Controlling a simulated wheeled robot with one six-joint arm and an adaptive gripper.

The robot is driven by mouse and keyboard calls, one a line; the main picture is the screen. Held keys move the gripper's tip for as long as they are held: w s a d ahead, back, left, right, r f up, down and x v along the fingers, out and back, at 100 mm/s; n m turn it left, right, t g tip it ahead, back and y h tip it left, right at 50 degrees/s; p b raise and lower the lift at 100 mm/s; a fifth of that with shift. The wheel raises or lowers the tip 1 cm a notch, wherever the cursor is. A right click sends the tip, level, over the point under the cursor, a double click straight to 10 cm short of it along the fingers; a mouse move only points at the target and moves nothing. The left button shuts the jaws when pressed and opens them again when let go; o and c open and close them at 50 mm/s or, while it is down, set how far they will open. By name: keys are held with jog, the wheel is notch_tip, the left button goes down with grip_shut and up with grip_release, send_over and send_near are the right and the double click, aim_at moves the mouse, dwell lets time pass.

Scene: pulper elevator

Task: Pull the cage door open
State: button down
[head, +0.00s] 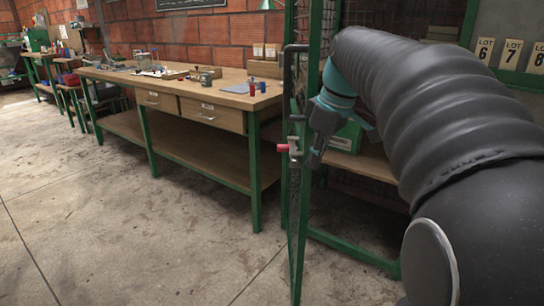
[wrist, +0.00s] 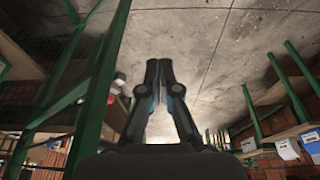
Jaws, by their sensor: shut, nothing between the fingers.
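The cage door (head: 296,235) is a narrow green frame with mesh, seen almost edge-on in the head view. It appears to stand out from the cage front, with the cage interior to its right. A dark bar handle (head: 287,75) and a latch with a red knob (head: 283,148) are on its edge. In the wrist view the door's green frame (wrist: 98,95) runs along the left, with the red knob (wrist: 111,98) beside it. My gripper (head: 316,150) is just right of the door edge, by the latch. Its fingers (wrist: 158,65) are shut and empty, pointing at the floor; contact with the door is unclear.
Inside the cage is a wooden shelf (head: 365,163) with a green box (head: 347,135). A workbench (head: 190,95) with drawers and small tools stands left along the brick wall. The concrete floor (head: 130,230) in front is clear. Lot number cards (head: 512,54) hang at the right.

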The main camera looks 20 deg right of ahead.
jog(key=w+d+r+n+g+y, duration=0.1)
jog(key=w+d+n, duration=0.3)
jog(key=d, duration=0.3)
jog(key=w+d+r+n+y, duration=0.1)
jog(key=w+d+n, duration=0.2)
jog(key=w+d, duration=0.3)
jog(key=a+f+b, duration=0.1)
jog(key=a+f, duration=0.5)
jog(key=f, duration=0.3)
jog(key=shift+w+f+b, duration=0.25)
jog(key=shift+w+b, duration=0.15)
jog(key=shift+a, duration=0.1)
